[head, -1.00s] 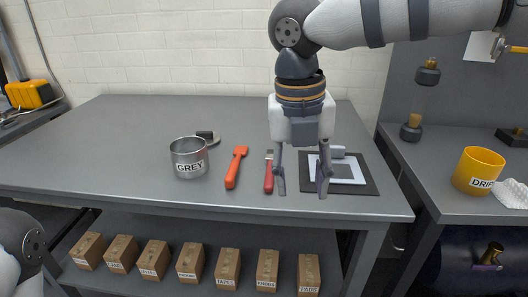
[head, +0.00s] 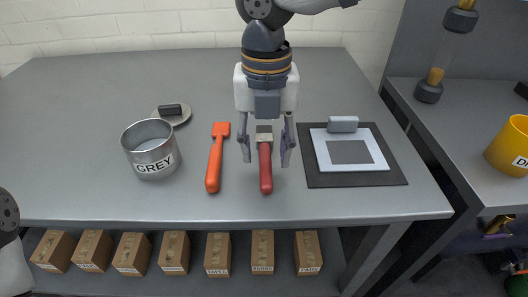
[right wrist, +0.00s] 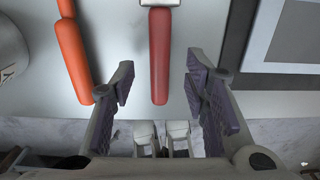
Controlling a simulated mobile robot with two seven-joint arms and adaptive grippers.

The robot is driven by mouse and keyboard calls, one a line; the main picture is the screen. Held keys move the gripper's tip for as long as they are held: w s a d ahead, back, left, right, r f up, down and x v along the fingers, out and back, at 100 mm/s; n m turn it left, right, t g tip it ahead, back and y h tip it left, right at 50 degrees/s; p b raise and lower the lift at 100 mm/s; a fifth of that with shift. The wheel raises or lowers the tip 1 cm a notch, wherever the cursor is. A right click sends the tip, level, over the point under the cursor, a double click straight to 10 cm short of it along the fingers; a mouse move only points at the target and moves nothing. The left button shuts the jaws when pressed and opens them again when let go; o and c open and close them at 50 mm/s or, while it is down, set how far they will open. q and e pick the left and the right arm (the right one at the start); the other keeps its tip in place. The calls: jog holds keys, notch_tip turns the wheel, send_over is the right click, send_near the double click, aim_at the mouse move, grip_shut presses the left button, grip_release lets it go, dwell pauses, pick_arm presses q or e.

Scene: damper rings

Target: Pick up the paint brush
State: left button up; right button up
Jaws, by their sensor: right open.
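A red-handled tool (head: 265,170) with a flat pale metal-looking head lies on the grey table, its handle toward the front edge. Left of it lies an all-orange tool (head: 215,160) with a broad flat head. I cannot tell for sure which is the paint brush. My right gripper (head: 265,160) is open and empty over the red-handled tool, one finger on each side of the handle in the picture. In the right wrist view, the red handle (right wrist: 160,60) lies centred beyond the fingertips, apart from both. My left gripper is out of view.
A tin marked GREY (head: 151,150) and a round disc with a dark block (head: 172,114) stand left. A dark mat (head: 396,175) with a white frame and grey block lies right. Several boxes (head: 174,252) line the lower shelf. A yellow cup (head: 510,148) stands on the right bench.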

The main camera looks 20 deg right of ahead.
notch_tip(320, 180, down, 2)
jog(key=shift+f, duration=0.15)
jog(key=shift+w, duration=0.1)
grip_shut()
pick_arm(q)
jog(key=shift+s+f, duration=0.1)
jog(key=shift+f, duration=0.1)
pick_arm(e)
jog(key=r, duration=0.4)
jog(key=shift+s+a+r+p, duration=0.25)
jog(key=shift+r+p, duration=0.1)
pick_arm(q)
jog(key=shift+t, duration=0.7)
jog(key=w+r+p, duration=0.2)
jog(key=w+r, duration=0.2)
pick_arm(e)
jog(key=s+a+r, duration=0.8)
jog(key=s, duration=0.2)
jog(key=shift+s+r, duration=0.2)
jog(key=shift+s, duration=0.15)
